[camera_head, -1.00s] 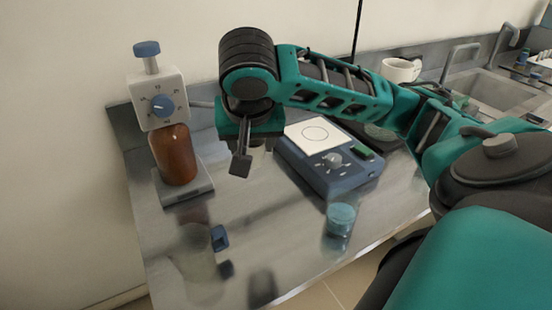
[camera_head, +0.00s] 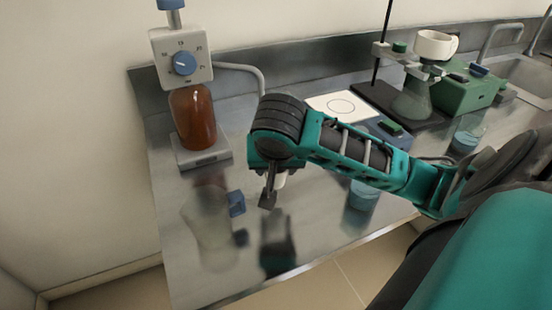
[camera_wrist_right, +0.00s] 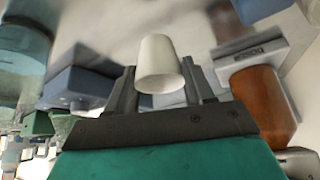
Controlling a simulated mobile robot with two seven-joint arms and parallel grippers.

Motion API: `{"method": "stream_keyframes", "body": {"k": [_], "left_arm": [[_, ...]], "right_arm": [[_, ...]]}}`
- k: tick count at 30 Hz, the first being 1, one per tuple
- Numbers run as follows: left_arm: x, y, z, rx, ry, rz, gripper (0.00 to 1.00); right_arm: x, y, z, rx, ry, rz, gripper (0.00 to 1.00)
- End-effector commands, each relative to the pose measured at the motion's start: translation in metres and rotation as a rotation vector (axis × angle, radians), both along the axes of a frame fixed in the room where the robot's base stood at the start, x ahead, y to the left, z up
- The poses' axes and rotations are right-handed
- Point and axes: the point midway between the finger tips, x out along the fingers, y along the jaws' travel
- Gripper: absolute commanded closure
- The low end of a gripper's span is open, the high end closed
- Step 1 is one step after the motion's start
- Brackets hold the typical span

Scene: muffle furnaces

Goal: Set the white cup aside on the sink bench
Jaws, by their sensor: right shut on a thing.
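My right gripper (camera_head: 270,192) is shut on a small white cup (camera_wrist_right: 160,62). In the right wrist view the tapered cup sits between the two fingers (camera_wrist_right: 160,88). In the head view only a sliver of the cup (camera_head: 281,181) shows behind a finger; the wrist and gripper hide the rest. The gripper hangs over the steel bench (camera_head: 320,225), to the right of the brown bottle; I cannot tell its exact height. My left gripper is not in view.
A brown bottle with a dispenser (camera_head: 192,118) stands at the back left.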

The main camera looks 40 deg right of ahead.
Motion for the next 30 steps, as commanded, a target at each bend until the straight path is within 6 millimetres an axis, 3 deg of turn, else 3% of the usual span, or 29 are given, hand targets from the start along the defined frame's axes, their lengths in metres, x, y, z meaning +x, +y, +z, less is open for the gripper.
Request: {"method": "stream_keyframes", "body": {"k": [12,25,26,30], "left_arm": [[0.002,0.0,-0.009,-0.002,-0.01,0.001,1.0],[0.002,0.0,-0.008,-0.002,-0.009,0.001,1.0],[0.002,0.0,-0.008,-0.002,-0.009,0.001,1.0],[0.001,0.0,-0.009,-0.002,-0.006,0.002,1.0]], "right_arm": [[0.0,0.0,-0.048,-0.002,0.001,0.0,0.77],[0.0,0.0,-0.053,-0.001,0.0,0.0,0.77],[0.0,0.0,-0.052,-0.001,-0.001,0.0,0.45],[0.0,0.0,-0.052,-0.001,-0.001,0.0,0.31]]}}
